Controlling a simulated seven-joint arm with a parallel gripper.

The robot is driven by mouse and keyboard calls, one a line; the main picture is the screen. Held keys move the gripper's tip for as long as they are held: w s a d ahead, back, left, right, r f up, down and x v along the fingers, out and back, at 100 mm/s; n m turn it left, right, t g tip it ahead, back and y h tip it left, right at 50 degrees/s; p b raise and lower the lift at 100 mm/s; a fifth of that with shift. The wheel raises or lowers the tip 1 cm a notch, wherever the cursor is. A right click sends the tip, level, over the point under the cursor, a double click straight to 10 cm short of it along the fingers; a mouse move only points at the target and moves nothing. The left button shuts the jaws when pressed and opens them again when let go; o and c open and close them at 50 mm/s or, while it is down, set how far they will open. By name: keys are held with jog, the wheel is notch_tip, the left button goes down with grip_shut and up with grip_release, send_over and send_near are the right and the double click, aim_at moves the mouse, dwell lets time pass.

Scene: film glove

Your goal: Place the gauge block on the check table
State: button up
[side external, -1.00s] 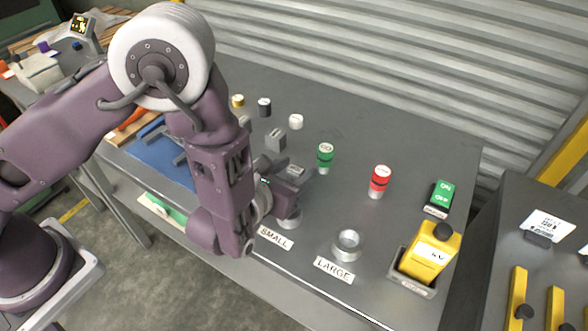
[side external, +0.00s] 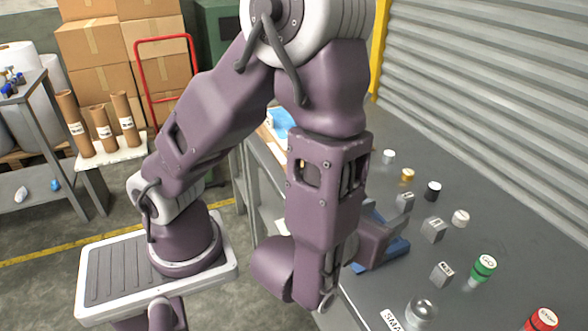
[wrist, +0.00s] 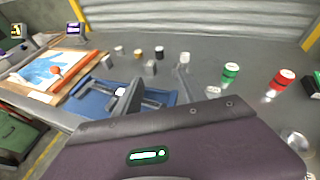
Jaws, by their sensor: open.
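Three small grey labelled blocks stand in a row on the dark grey table: a far one (side external: 405,201), a middle one (side external: 434,230) and a near one (side external: 443,273). I cannot read which is the gauge block. The wrist view also shows grey blocks (wrist: 150,68) and (wrist: 213,91). No surface is legibly marked as the check table; a blue pad (side external: 392,252) with grey fittings lies left of the blocks, also in the wrist view (wrist: 88,97). My gripper (side external: 378,242) is open, over or beside this pad. Its fingertips are partly hidden, and I see nothing held.
Behind the blocks stand small white, gold (side external: 407,174) and black (side external: 433,191) cylinders. A corrugated wall (side external: 480,80) bounds the back.

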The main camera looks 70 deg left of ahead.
jog(key=s+a+r+n+g+y, duration=0.35)
jog(key=a+n, duration=0.35)
jog(key=a, duration=0.3)
jog(key=s+a+r+n+g, duration=0.2)
jog(key=s+a+n+g, duration=0.45)
jog(key=s+n, duration=0.45)
jog(key=s+d+r+n+t+h, duration=0.2)
jog(key=d+r+n+h, duration=0.4)
jog(key=n, duration=0.6)
jog(key=d+h, duration=0.2)
jog(key=d, duration=0.1)
jog(key=shift+n+t, duration=0.3)
